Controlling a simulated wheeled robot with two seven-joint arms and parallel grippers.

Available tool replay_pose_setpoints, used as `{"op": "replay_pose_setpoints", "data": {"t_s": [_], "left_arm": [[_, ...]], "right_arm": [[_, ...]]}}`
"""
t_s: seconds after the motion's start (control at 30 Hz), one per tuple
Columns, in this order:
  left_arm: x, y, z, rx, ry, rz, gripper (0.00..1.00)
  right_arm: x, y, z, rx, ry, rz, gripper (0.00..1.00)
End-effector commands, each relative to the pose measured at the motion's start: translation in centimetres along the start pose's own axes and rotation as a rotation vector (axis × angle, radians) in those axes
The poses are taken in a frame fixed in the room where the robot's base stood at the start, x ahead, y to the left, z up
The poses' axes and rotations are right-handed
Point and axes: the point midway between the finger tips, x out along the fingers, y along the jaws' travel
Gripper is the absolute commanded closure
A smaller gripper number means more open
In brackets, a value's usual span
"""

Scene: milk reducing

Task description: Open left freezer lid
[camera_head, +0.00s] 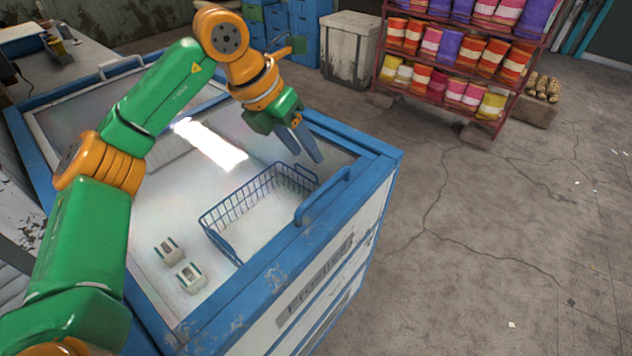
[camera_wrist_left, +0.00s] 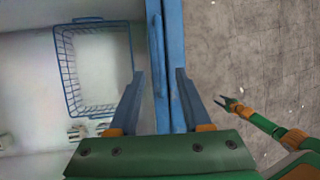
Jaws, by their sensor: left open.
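The chest freezer (camera_head: 378,166) has a blue frame and a glass top. The glass lid (camera_head: 190,195) nearest its front lies flat and looks shut, with a blue bar handle (camera_head: 322,195) along its front edge. My left gripper (camera_head: 305,146) is open and empty above the lid, beyond the handle's far end. In the left wrist view, my left gripper (camera_wrist_left: 160,72) has its fingers on either side of the blue front edge, with the handle (camera_wrist_left: 159,62) showing between them. Contact cannot be told. My right gripper (camera_wrist_left: 227,102) shows small over the floor, its fingers apart.
A blue wire basket (camera_head: 262,207) and two small cartons (camera_head: 189,277) are inside the freezer under the glass. Another handle (camera_head: 122,66) is at the freezer's far left. A rack of colourful sacks (camera_head: 460,50) stands behind.

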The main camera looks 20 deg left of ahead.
Motion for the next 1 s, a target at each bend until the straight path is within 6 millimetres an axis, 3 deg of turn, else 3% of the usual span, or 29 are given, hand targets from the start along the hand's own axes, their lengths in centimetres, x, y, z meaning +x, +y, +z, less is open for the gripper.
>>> {"op": "replay_pose_setpoints", "data": {"t_s": [0.03,0.17,0.27,0.6,0.87,1.0], "left_arm": [[1.6,0.3,-0.7,0.001,0.0,-0.001,0.52],[2.8,0.6,-1.1,0.001,0.0,-0.001,0.52],[3.4,0.5,-1.1,0.001,0.002,-0.001,0.52],[9.0,0.4,-1.0,0.001,0.002,-0.002,0.52],[9.6,0.5,-1.0,0.001,0.0,-0.002,0.52],[9.6,0.5,-1.0,0.001,-0.001,-0.002,0.84]], "right_arm": [[1.8,-0.1,0.5,0.0,-0.006,0.0,0.5],[3.0,0.0,1.2,-0.001,-0.018,0.0,0.5],[2.8,0.1,1.2,-0.001,-0.019,0.002,0.5],[1.5,0.1,0.8,-0.001,-0.012,0.003,0.5],[1.6,0.2,0.7,-0.001,-0.011,0.003,0.5],[1.6,0.2,0.7,-0.002,-0.01,0.003,0.5]]}}
